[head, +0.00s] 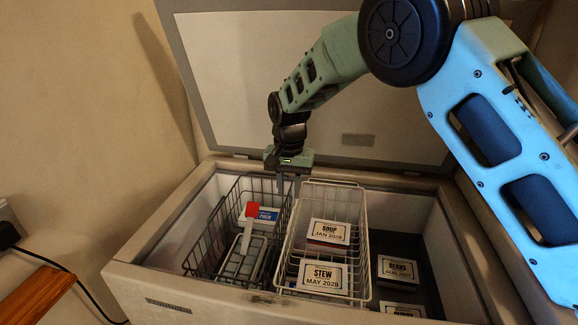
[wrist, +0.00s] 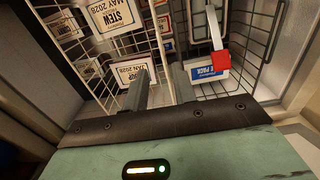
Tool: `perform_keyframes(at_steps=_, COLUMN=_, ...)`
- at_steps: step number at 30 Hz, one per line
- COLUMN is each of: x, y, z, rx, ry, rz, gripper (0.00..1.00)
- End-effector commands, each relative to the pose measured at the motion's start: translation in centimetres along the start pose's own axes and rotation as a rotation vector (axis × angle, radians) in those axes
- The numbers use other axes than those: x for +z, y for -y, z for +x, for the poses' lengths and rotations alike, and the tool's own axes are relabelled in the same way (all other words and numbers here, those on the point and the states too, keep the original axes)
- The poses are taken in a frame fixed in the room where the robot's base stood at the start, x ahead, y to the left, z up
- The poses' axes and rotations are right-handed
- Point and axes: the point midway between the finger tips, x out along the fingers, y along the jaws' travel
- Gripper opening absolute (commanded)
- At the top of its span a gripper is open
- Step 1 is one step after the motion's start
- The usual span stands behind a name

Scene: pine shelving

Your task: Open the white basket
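The white basket (head: 366,240) is a wire basket standing inside an open chest freezer. It holds white boxes labelled SOUP (head: 329,232) and STEW (head: 322,277). My gripper (head: 288,190) points down at the back of the freezer, near the basket's back left corner and the dark basket beside it. In the wrist view my gripper (wrist: 159,88) has its two fingers apart, with nothing seen held between them. The white basket's wires (wrist: 95,48) are to the left there. I cannot tell whether a finger touches a rim.
A dark wire basket (head: 207,238) stands left of the white one, holding a blue-and-white pack (head: 267,214) and a red-ended item (head: 252,211). The freezer lid (head: 350,95) stands raised behind.

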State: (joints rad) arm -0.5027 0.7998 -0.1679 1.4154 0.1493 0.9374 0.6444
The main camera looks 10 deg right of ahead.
Motion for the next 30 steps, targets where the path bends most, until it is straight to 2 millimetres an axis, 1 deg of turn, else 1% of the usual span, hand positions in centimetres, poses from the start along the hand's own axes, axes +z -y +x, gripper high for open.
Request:
perform_keyframes(at_steps=1, x=-0.1, y=0.1, z=-1.2, rx=-0.003, ry=-0.003, rz=0.000, gripper=0.27)
perform_keyframes(at_steps=6, x=-0.1, y=0.0, z=-4.7, rx=-0.003, ry=-0.004, rz=0.000, gripper=0.27)
perform_keyframes(at_steps=9, x=-0.1, y=0.0, z=-6.0, rx=-0.001, ry=-0.002, rz=0.000, gripper=0.27)
perform_keyframes(at_steps=12, x=0.0, y=0.0, z=-7.0, rx=-0.001, ry=-0.002, rz=0.000, gripper=0.27)
perform_keyframes(at_steps=16, x=0.0, y=0.0, z=-7.4, rx=0.000, ry=0.000, rz=0.001, gripper=0.27)
perform_keyframes(at_steps=26, x=0.0, y=0.0, z=-7.5, rx=0.000, ry=0.000, rz=0.000, gripper=0.27)
perform_keyframes(at_steps=29, x=1.5, y=-0.3, z=-8.0, rx=-0.016, ry=0.012, rz=-0.037, gripper=0.27)
perform_keyframes(at_steps=30, x=2.6, y=-0.5, z=-8.2, rx=-0.027, ry=0.021, rz=-0.067, gripper=0.27)
